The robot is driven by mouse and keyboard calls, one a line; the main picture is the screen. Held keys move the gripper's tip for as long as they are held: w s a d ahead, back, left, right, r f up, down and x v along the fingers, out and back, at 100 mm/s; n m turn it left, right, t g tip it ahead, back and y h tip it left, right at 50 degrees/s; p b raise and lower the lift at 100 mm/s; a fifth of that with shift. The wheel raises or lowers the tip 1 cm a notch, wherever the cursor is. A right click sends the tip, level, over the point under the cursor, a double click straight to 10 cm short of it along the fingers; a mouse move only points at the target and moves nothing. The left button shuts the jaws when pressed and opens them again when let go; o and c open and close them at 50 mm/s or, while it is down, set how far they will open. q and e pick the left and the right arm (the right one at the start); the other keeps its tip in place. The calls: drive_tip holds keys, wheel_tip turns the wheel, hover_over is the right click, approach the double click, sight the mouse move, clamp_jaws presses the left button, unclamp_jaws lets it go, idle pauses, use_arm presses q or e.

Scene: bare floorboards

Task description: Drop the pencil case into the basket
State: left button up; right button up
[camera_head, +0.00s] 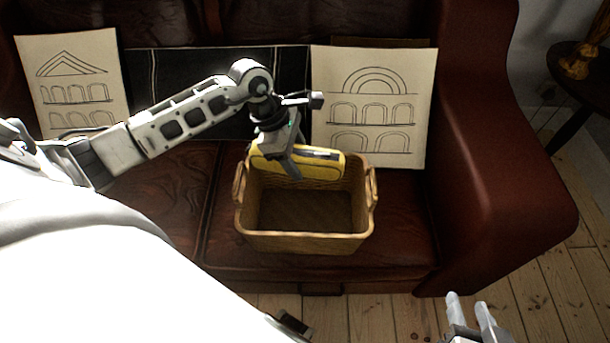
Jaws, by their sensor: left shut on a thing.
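The yellow pencil case (322,165) with a dark top strip is in my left gripper (287,163), which is shut on it. My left gripper points down over the back part of the basket, and the case lies lengthwise across the basket's back rim. The wicker basket (303,243) stands upright on the sofa seat with a handle at each side. The part of its inside that I see is empty. How far the case is above the rim is hard to tell. My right gripper (468,302) is open and empty at the bottom right, over the floor.
A dark red leather sofa (400,235) carries the basket. Drawings of arches, one at the right (372,145) and one at the left (72,75), lean on its backrest with a dark panel (165,75) between. A round side table (585,75) stands at the right.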

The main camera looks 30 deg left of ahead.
use_arm(q)
drive_tip(key=shift+f, duration=0.2)
drive_tip(key=o, duration=1.1)
drive_tip(key=shift+o, duration=0.2)
drive_tip(key=v, duration=1.6)
